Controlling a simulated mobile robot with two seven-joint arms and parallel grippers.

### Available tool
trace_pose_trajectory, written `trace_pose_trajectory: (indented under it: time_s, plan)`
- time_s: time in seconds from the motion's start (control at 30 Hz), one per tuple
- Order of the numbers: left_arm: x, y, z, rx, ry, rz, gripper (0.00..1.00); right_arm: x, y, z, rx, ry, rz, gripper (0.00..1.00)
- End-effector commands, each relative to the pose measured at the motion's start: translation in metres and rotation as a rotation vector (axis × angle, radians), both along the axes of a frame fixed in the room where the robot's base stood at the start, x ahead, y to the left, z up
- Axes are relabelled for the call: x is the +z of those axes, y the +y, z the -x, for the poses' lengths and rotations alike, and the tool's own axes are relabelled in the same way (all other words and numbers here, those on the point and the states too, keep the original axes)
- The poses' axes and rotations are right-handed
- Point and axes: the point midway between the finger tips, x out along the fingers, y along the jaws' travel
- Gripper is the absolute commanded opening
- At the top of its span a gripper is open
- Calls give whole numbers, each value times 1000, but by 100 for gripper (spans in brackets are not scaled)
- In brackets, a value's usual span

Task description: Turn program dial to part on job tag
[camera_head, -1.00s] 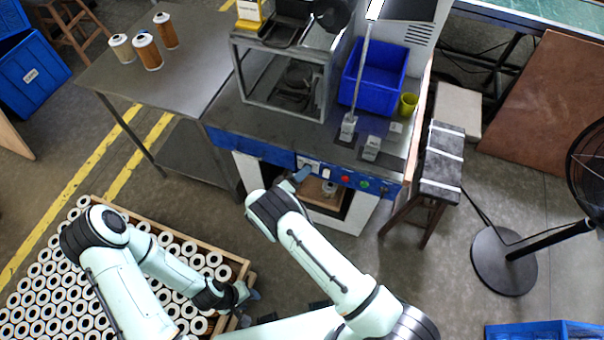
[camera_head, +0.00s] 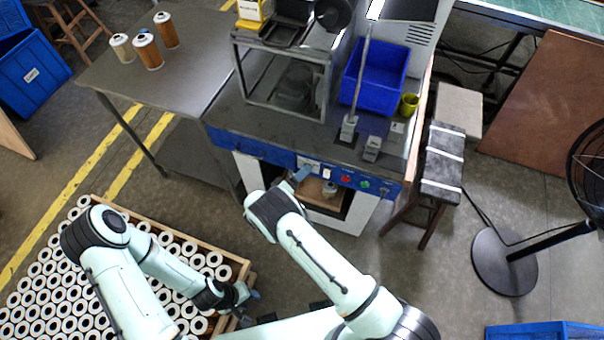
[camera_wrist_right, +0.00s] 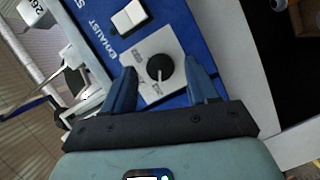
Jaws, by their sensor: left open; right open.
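The program dial (camera_wrist_right: 160,67) is a round black knob on a light plate with small print, set in the machine's blue panel (camera_wrist_right: 105,42). In the right wrist view my right gripper (camera_wrist_right: 162,84) is open, with one blue finger on each side of the dial. I cannot tell whether the fingers touch it. In the head view my right gripper (camera_head: 300,176) is at the panel's front and hides the dial. My left gripper (camera_head: 250,294) is open and empty beside the crate of cartridges. A white tag (camera_wrist_right: 34,12) with cut-off print shows at top left; I cannot tell if it is the job tag.
A white rocker switch (camera_wrist_right: 129,17) sits beside the dial near the word EXHAUST. Red and green buttons (camera_head: 364,184) lie farther right on the panel. A wooden crate (camera_head: 243,270) of cartridges stands at lower left. Several cartridges (camera_head: 148,52) stand on the grey table.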

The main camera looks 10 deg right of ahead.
Motion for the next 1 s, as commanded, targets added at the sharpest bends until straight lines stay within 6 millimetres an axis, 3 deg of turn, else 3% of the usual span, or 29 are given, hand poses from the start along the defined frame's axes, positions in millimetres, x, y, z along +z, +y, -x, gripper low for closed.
trace_pose_trajectory:
  time_s: [0.53,0.7,1.0]
  plan:
    - [-28,0,21,1,24,0,43,10,88,63,3,1,-1,59]
    - [-30,0,22,0,26,0,43,13,101,72,1,0,-1,59]
    - [-30,0,22,0,25,0,43,14,104,74,1,0,0,59]
